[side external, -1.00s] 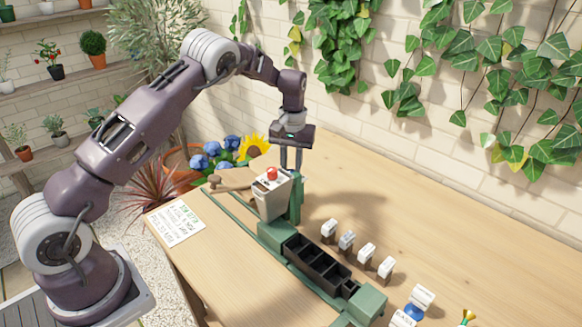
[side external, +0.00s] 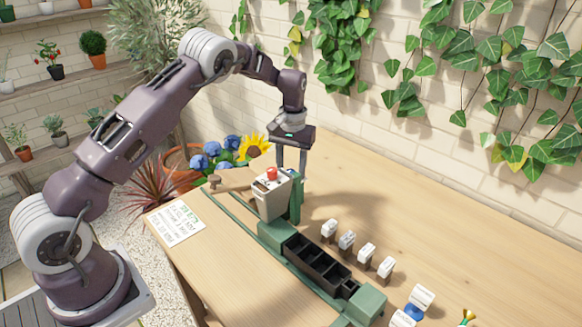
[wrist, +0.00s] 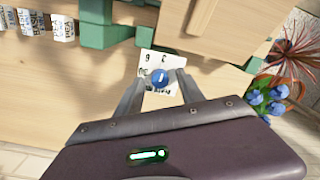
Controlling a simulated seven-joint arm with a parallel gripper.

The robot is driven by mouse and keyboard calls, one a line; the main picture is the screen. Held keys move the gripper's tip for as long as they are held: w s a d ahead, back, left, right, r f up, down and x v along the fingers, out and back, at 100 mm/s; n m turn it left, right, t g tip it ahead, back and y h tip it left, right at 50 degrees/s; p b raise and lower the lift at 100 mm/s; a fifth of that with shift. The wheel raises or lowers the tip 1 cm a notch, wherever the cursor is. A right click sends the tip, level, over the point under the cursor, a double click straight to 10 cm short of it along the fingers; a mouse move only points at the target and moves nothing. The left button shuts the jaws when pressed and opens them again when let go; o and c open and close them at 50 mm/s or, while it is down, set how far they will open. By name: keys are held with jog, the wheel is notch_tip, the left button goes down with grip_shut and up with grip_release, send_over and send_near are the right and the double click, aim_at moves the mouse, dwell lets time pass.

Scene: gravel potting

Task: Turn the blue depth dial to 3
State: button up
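The blue depth dial (wrist: 159,78) shows in the wrist view on a white plate (wrist: 147,62) with printed numbers, a 3 and a 6 among them. A small white mark shows on the dial, but I cannot tell which number it points to. My gripper (wrist: 162,75) is open, with one finger on each side of the dial; I cannot tell whether they touch it.
A green rail frame carries the hopper and a black trough (side external: 318,262) with compartments. Several small white-topped blocks (side external: 347,240) stand to its right. A printed card (side external: 176,223) lies on the left. Blue flowers (wrist: 265,101) stand beside the table. The table's back right is clear.

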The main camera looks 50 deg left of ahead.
aim_at(292, 171)
notch_tip(292, 171, up, 7)
jog(key=shift+d+r, duration=0.15)
jog(key=shift+r, duration=0.05)
jog(key=s+d+r+m+t, duration=0.15)
jog(key=s+d+r, duration=0.25)
jog(key=s+r, duration=0.5)
jog(key=s+d+r+m+t, duration=0.15)
jog(key=s+d+r, duration=0.25)
jog(key=s+r, duration=0.55)
jog(key=s+d+f+m+t, duration=0.1)
jog(key=s+d, duration=0.1)
jog(key=s, duration=0.7)
jog(key=s+d+f+m+t, duration=0.1)
jog(key=s+f, duration=0.1)
jog(key=s, duration=0.7)
jog(key=shift+s+d+t, duration=0.25)
jog(key=shift+d+t, duration=0.1)
jog(key=shift+t, duration=0.05)
jog(key=shift+w, duration=0.1)
jog(key=shift+c, duration=0.3)
